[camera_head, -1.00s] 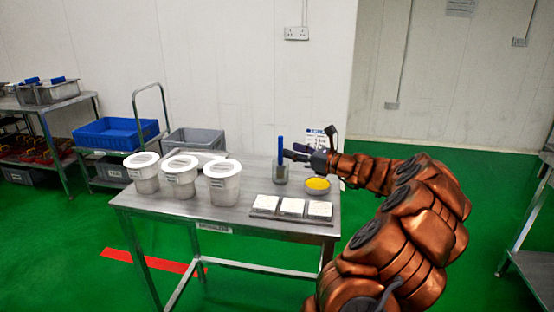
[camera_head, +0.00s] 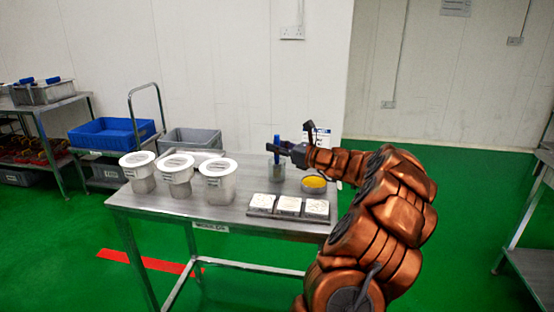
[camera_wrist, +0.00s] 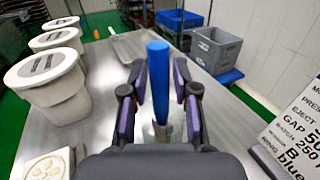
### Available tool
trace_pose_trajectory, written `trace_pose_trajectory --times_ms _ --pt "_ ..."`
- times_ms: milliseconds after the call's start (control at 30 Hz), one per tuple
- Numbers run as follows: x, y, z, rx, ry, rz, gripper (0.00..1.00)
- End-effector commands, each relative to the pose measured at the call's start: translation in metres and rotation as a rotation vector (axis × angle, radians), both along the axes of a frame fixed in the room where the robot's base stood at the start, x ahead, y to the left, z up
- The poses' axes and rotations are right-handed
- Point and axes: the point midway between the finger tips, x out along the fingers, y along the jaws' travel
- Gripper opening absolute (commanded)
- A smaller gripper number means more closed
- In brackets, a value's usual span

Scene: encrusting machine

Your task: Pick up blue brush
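The blue brush (camera_head: 277,146) stands upright in a small metal cup (camera_head: 277,172) at the back right of the steel table (camera_head: 180,207). My gripper (camera_head: 280,148) is at the brush handle, above the cup. In the wrist view the blue handle (camera_wrist: 158,80) rises between the two fingers of my gripper (camera_wrist: 158,95). The fingers are open, with a gap visible on each side of the handle. The lower part of the brush and most of the cup are hidden behind my gripper in the wrist view.
A bowl of yellow stuff (camera_head: 314,183) stands right of the cup. A tray with three white squares (camera_head: 289,206) lies in front. Three white-lidded containers (camera_head: 177,172) stand on the left. A sign (camera_wrist: 298,125) stands close on the right in the wrist view.

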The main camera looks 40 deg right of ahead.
Motion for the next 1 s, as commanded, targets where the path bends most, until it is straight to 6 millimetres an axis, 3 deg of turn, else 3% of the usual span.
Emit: trace_pose_trajectory --times_ms 233,667,1000 --pt "0.0 0.0 0.0 0.0 0.0 0.0 0.0" --pt "0.0 0.0 0.003 0.0 0.0 0.0 0.0" --pt "0.0 0.0 0.057 -0.003 -0.001 0.001 0.0"
